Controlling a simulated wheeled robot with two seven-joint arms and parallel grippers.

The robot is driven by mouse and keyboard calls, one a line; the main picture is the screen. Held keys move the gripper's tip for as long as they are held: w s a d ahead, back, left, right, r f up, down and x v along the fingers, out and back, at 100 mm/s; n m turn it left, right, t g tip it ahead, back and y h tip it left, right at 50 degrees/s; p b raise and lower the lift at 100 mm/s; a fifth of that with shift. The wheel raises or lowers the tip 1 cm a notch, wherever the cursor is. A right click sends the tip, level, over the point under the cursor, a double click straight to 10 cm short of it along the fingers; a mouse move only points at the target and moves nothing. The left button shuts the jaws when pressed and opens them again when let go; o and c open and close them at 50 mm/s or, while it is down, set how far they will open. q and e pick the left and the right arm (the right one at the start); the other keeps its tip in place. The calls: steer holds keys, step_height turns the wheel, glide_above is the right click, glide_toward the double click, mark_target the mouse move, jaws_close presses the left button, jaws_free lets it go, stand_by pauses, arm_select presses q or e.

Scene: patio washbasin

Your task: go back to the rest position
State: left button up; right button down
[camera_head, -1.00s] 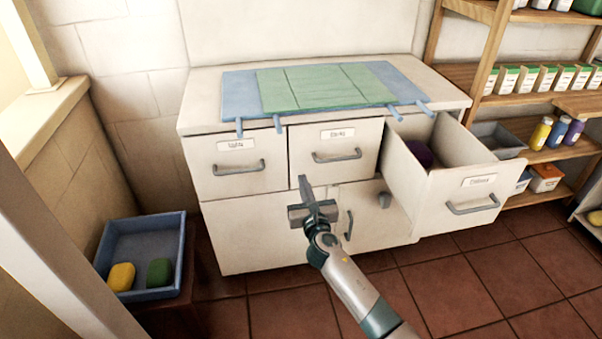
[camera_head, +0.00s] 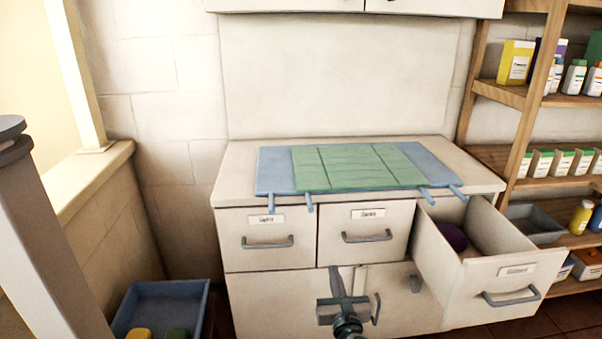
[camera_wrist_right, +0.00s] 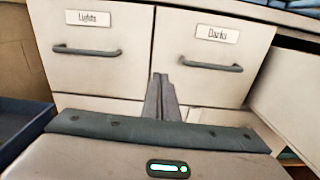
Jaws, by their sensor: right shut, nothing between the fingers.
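My right gripper (camera_head: 337,283) is in front of the cabinet's lower doors, below the middle drawer. Its fingers are together with nothing between them, and they also show shut in the right wrist view (camera_wrist_right: 162,88). It appears clear of the drawer handles. My left gripper is not in view. The right drawer (camera_head: 490,268) stands pulled open, with a dark purple item (camera_head: 452,236) inside. The left drawer (camera_head: 268,240) and the middle drawer (camera_head: 366,233) are closed; in the right wrist view their labels read "Lights" and "Darks".
A blue mat (camera_head: 275,170) with a green cloth (camera_head: 345,166) lies on the cabinet top. A blue tray (camera_head: 165,297) with a yellow and a green item stands at lower left. Wooden shelves (camera_head: 500,94) with bottles and boxes are at right. The open drawer juts forward.

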steer(key=s+d+f+m+g+p, duration=0.2)
steer(key=s+f+m+g, duration=0.1)
steer(key=s+f+m, duration=0.65)
steer(key=s+d+f+m+g+p, duration=0.25)
steer(key=s+f+m, duration=0.4)
steer(key=f, duration=0.65)
arm_select(q)
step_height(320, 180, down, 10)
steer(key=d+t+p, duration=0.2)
steer(key=p, duration=0.1)
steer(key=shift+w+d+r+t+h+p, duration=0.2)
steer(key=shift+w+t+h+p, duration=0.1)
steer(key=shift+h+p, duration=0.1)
arm_select(e)
steer(key=s+f+m+g, duration=0.2)
steer(key=s+f+m, duration=0.3)
steer(key=s, duration=0.5)
steer(key=s+d+f+m+g, duration=0.1)
steer(key=s+f+m, duration=0.4)
steer(key=s, duration=0.5)
steer(key=s+f+m+g, duration=0.4)
steer(key=s+f+m, duration=0.2)
steer(key=s, duration=0.5)
steer(key=shift+d+m+y, duration=0.3)
steer(key=shift+d+m, duration=0.05)
steer(key=shift+m, duration=0.55)
steer(key=shift+r, duration=0.1)
